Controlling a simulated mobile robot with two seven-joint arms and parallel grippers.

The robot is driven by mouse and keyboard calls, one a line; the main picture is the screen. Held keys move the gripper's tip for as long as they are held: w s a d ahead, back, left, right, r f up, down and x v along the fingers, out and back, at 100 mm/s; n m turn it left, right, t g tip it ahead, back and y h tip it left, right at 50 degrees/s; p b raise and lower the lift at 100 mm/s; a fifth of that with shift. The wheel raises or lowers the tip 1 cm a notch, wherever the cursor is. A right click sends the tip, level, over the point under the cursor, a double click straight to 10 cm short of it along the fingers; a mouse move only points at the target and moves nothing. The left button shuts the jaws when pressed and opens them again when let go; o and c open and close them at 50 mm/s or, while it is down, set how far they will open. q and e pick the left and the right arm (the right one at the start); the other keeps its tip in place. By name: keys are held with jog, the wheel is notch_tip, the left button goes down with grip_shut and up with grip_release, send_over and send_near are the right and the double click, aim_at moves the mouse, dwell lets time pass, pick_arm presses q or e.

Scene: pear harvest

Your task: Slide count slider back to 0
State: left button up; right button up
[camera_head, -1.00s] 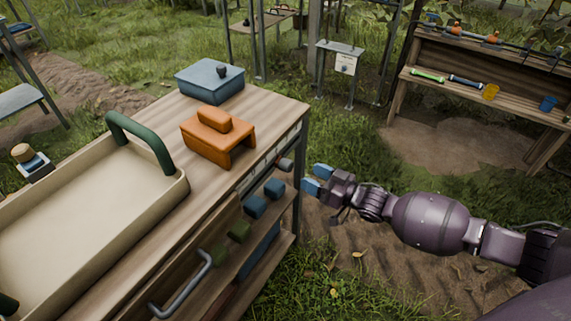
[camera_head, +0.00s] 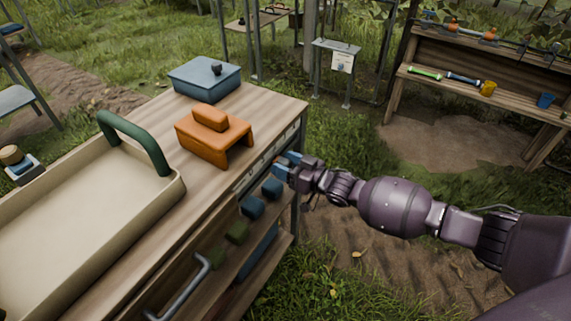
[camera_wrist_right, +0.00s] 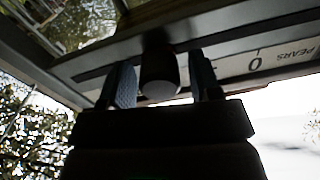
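The count slider's dark round knob (camera_wrist_right: 160,72) shows in the right wrist view, sticking out from a slot in the panel. My right gripper (camera_head: 284,165) is at the slider on the workbench's front edge in the head view. In the wrist view its two blue fingers (camera_wrist_right: 163,84) stand on either side of the knob, open, with narrow gaps showing. A pale scale strip (camera_wrist_right: 285,55) with "0" and "PEARS" appears upside down, to the right of the knob. In the head view the fingers hide the knob. My left gripper is not in view.
The workbench (camera_head: 262,110) carries a cream tray (camera_head: 85,215) with green handles, an orange block-like object (camera_head: 213,137) and a blue box (camera_head: 204,78). Below the slider, several blue and green knobs (camera_head: 252,206) and a metal handle (camera_head: 187,290) stick out. Grass lies right of the bench.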

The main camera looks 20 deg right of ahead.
aim_at(251, 186)
grip_shut()
jog(key=s+a+p, duration=0.1)
jog(key=s+a, duration=0.1)
jog(key=a, duration=0.1)
jog(key=shift+s+a+r+p, duration=0.3)
jog(key=shift+s+r+p, duration=0.05)
jog(key=shift+p, duration=0.05)
jog(key=s+a, duration=0.1)
jog(key=a, duration=0.1)
jog(key=s+a+p, duration=0.1)
jog(key=s, duration=0.1)
jog(key=shift+a+f, duration=0.15)
jog(key=shift+a, duration=0.2)
jog(key=shift+s+a+f, duration=0.15)
jog(key=shift+s+a, duration=0.15)
jog(key=shift+a, duration=0.1)
jog(key=shift+f, duration=0.15)
jog(key=shift+s+a, duration=0.1)
grip_release()
jog(key=shift+o, duration=0.8)
